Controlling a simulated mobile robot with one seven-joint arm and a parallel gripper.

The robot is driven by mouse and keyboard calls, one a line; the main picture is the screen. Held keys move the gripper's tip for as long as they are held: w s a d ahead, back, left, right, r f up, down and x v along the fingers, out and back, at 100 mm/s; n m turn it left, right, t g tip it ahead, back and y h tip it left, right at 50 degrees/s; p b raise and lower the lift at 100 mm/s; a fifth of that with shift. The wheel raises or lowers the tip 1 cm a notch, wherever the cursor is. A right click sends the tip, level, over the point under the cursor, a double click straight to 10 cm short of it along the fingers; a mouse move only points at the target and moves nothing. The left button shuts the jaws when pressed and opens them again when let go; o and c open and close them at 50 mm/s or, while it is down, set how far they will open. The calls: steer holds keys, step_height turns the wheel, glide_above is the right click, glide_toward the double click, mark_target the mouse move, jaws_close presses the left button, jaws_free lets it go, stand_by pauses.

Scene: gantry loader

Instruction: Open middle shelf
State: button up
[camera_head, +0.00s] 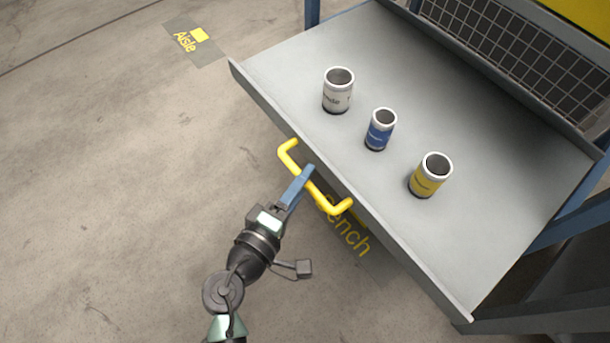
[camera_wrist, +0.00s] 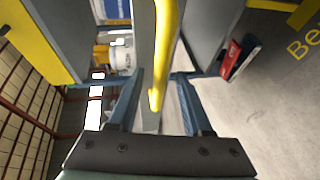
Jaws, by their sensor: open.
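A grey shelf (camera_head: 440,95) with a raised front lip stands out from a blue-framed rack in the head view. A yellow bar handle (camera_head: 335,206) is fixed to its front edge. My gripper (camera_head: 307,173) is at the middle of this handle. In the wrist view the handle (camera_wrist: 165,40) runs between the two blue fingers of my gripper (camera_wrist: 158,80), with gaps on both sides. The fingers are open.
A white can (camera_head: 338,95), a blue can (camera_head: 380,132) and a yellow can (camera_head: 428,178) stand upright on the shelf. A mesh panel (camera_head: 520,50) is behind it. The concrete floor (camera_head: 120,180) to the left is clear, with a flat Aisle marking (camera_head: 195,40).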

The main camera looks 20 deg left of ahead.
steer(key=p+v, duration=0.2)
steer(key=v, duration=0.9)
steer(key=shift+s, duration=0.4)
steer(key=shift+r, duration=0.1)
